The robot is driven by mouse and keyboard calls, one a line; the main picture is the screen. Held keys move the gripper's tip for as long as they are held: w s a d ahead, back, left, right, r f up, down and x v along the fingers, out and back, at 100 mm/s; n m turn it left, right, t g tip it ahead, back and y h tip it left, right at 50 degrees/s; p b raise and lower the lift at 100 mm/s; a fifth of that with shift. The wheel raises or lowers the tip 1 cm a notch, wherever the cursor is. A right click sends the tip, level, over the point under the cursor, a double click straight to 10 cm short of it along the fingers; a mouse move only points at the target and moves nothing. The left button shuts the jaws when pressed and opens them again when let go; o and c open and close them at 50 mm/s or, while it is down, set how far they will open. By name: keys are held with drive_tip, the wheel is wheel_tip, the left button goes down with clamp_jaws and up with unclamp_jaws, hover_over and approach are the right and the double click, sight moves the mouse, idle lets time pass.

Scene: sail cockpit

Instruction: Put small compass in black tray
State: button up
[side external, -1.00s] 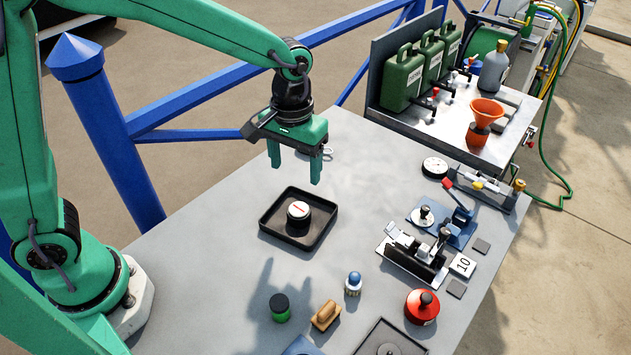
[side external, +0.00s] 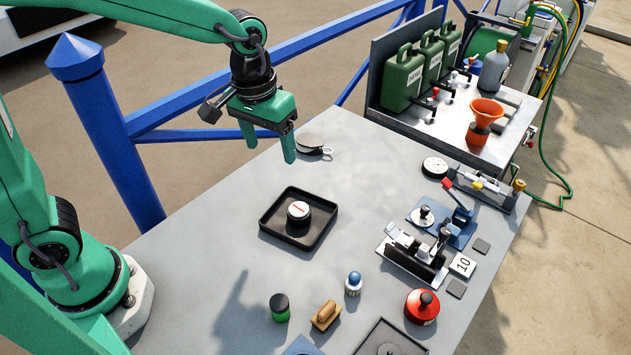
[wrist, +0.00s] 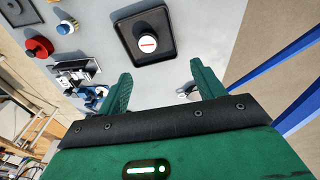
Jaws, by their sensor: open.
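The small compass (side external: 298,211) is a round black piece with a white top and a red mark. It sits upright inside the black tray (side external: 268,236), near the middle. In the wrist view the compass (wrist: 148,44) and the tray (wrist: 122,24) show beyond my fingers. My gripper (side external: 270,154) is open and empty. It hangs above the table's back left edge, behind the tray and apart from it. In the wrist view both fingers of my gripper (wrist: 160,82) are spread with nothing between them.
A metal shackle-like piece (side external: 312,145) lies near the back edge. A metal clamp device (side external: 415,255) is at right. Blue railing (side external: 190,135) runs behind.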

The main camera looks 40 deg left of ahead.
drive_tip(key=s+a+r+m+t, duration=0.1)
drive_tip(key=s+a+r+t, duration=0.3)
drive_tip(key=s+a, duration=0.5)
drive_tip(key=s+r, duration=0.2)
drive_tip(key=s, duration=0.2)
drive_tip(key=shift+a+r+m, duration=0.15)
drive_tip(key=shift+a+m, duration=0.05)
drive_tip(key=shift+m, duration=0.1)
